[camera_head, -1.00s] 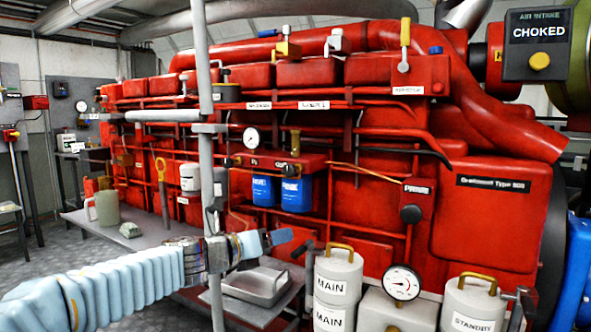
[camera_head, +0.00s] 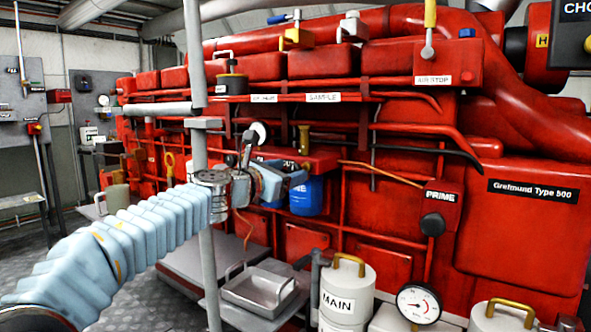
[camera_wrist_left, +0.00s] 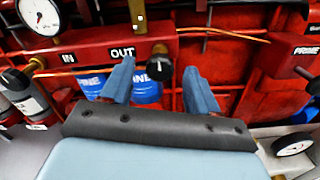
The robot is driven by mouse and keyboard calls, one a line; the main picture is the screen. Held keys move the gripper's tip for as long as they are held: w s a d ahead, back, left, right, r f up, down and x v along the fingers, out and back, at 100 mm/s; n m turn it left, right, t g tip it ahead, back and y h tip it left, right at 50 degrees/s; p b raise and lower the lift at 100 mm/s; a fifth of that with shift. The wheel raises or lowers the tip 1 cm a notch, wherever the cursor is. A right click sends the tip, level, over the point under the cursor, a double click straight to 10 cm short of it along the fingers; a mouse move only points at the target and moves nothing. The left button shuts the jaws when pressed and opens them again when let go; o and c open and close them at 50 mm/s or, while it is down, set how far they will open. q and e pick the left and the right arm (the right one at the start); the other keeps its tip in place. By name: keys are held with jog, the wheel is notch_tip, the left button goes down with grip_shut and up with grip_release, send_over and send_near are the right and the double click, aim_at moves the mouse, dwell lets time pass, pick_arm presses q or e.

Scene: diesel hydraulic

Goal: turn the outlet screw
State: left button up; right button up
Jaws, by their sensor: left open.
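In the left wrist view, the red filter block carries an OUT label (camera_wrist_left: 122,53). A small black round knob (camera_wrist_left: 159,66) sits to the right of the label on the block's lower edge and looks like the outlet screw. A brass fitting (camera_wrist_left: 160,47) shows just above it. My left gripper (camera_wrist_left: 158,72) is open, with its two blue fingers on either side of the knob in the picture; I cannot tell whether they touch it. In the head view, my left gripper (camera_head: 283,182) is in front of the filter block and hides the knob. My right gripper is not in view.
Blue filters (camera_head: 306,197) hang below the block. A copper pipe (camera_head: 385,174) runs right to the PRIME knob (camera_head: 433,224). A grey post (camera_head: 196,80) stands close to my left arm. A metal tray (camera_head: 258,290) and a MAIN canister (camera_head: 345,287) stand below.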

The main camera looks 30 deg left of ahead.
aim_at(293, 170)
pick_arm(q)
jog(key=shift+w+d, duration=0.15)
jog(key=shift+w, duration=1.6)
jog(key=c, duration=1)
